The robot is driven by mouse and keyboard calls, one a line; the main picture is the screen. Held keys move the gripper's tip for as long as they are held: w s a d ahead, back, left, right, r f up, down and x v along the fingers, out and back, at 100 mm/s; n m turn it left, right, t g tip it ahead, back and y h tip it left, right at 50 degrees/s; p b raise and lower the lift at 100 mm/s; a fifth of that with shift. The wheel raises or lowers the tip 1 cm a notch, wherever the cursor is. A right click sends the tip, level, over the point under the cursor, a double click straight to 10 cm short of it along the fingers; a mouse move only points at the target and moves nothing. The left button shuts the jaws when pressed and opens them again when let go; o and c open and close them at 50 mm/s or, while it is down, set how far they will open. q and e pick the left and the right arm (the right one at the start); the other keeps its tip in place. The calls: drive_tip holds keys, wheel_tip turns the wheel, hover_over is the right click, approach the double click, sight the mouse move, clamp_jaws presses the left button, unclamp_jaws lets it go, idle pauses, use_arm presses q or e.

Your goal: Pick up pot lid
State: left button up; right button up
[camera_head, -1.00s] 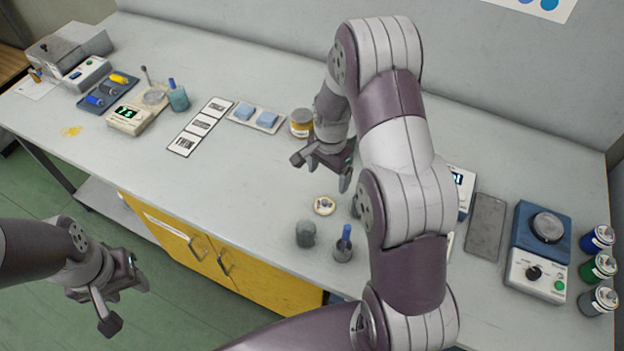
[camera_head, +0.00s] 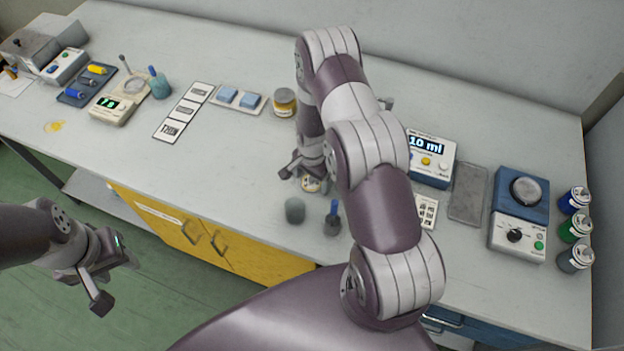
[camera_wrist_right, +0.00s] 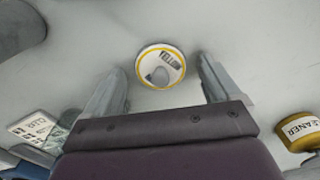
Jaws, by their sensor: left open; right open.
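The pot lid (camera_head: 311,185) is a small round white disc with a yellow rim and a grey knob. It lies on the bench, partly hidden by my right gripper (camera_head: 304,175) in the head view. In the right wrist view the lid (camera_wrist_right: 160,66) shows whole, between the two fingers of my right gripper (camera_wrist_right: 160,72). That gripper is open and empty; I cannot tell its exact height above the lid. My left gripper (camera_head: 117,282) is open and empty, off the bench's front edge at the lower left.
A grey-green cup (camera_head: 295,210) and a small pot with a blue-handled tool (camera_head: 333,222) stand close in front of the lid. A yellow-labelled jar (camera_head: 285,103) is behind it. A 10 ml device (camera_head: 430,158) is at the right. The bench left of the lid is clear.

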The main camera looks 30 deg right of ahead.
drive_tip(key=c, duration=1.1)
drive_tip(key=shift+r, duration=0.1)
